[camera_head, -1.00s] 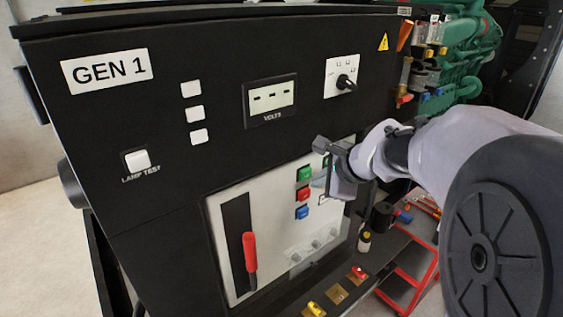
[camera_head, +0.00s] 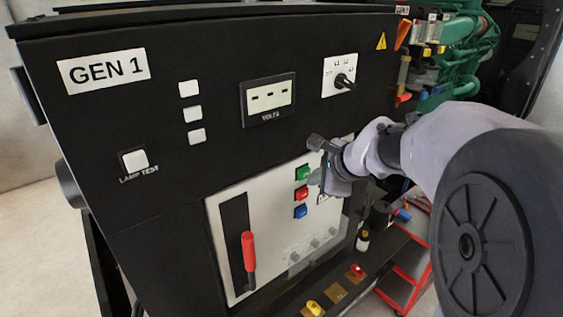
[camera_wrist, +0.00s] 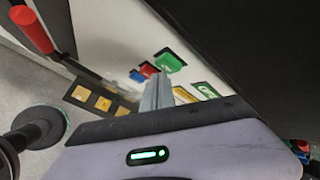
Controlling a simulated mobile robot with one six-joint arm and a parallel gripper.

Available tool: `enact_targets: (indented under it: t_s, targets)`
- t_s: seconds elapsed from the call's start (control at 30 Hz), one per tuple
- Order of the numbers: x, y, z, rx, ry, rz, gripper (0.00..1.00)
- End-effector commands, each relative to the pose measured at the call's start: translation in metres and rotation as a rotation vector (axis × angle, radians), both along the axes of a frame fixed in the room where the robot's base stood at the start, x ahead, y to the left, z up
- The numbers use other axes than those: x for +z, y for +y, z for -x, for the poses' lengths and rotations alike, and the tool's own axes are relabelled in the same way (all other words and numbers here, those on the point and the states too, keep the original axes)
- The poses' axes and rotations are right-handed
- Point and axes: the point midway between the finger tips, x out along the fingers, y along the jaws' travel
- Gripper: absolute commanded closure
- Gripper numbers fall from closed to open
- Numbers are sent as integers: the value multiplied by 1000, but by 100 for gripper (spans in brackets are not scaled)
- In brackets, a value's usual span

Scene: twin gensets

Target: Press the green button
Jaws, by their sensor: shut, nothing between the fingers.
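The green button (camera_head: 302,173) is the top one in a column on the light panel of the GEN 1 cabinet, above a red button (camera_head: 301,193) and a blue button (camera_head: 300,211). My gripper (camera_head: 312,178) is shut and empty, just right of the green button in the head view. In the wrist view the shut fingertips (camera_wrist: 158,88) point at the lower edge of the green button (camera_wrist: 170,61). The red and blue buttons lie to its left there. I cannot tell whether the fingertips touch the green button.
A red lever handle (camera_head: 248,251) stands on the panel's left side. A black rotary switch (camera_head: 344,82) and a voltmeter (camera_head: 269,97) sit above. A ledge with yellow (camera_head: 315,308) and red (camera_head: 356,270) knobs runs below. Red steps (camera_head: 405,285) stand at the right.

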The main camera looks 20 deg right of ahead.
Motion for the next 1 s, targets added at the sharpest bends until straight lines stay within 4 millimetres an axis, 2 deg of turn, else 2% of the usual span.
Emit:
enact_targets:
  t_s: [1.0]
  targets:
    - [0,3,-8,1,0,-1,100]
